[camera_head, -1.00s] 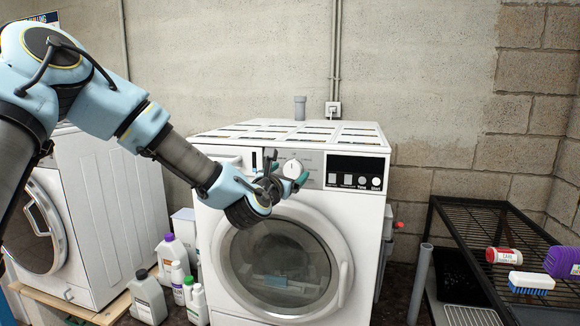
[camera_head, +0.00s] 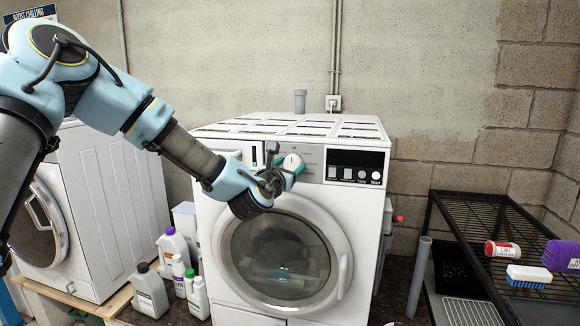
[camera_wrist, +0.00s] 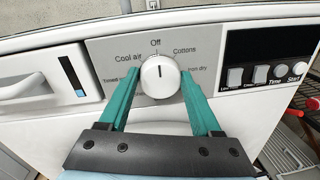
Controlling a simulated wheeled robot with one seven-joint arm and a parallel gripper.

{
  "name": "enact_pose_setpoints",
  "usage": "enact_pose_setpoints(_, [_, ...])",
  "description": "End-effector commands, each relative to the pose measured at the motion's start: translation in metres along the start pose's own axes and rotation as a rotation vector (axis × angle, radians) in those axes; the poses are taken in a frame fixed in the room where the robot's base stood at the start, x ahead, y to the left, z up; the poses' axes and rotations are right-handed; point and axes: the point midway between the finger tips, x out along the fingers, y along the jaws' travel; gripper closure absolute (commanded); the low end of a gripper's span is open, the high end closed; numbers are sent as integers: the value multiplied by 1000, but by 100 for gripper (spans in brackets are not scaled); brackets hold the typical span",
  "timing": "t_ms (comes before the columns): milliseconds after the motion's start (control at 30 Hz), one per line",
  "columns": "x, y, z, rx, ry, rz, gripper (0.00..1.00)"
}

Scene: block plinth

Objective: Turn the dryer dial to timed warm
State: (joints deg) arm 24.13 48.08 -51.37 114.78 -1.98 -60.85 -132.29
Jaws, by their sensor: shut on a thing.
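The dryer (camera_head: 340,213) is a white front-loader with a round glass door. Its white dial (camera_wrist: 160,88) sits on a grey panel, and its dark pointer mark is up toward "Off". Around it I read "Cool air" at upper left, "Timed" at left with the rest of that label hidden by a finger, "Cottons" at upper right and "Iron dry" at right. The dial (camera_head: 292,161) is partly hidden by my gripper in the head view. My gripper (camera_wrist: 159,79) has its green fingers on the dial's left and right sides, shut on it.
A detergent drawer (camera_wrist: 30,88) lies left of the dial, and a black display with buttons (camera_head: 355,167) right of it. A black wire rack (camera_head: 480,225) is at right.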

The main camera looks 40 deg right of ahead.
Motion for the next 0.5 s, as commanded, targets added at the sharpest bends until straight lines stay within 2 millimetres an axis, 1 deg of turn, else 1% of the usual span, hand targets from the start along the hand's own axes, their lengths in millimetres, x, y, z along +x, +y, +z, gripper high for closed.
enact_pose_setpoints(33, [0, 0, 0, 0, 0, 0, 72])
enact_pose_setpoints(200, [0, 0, 0, 0, 0, 0, 90])
enact_pose_setpoints(500, [0, -1, -1, 43, 2, -1, 90])
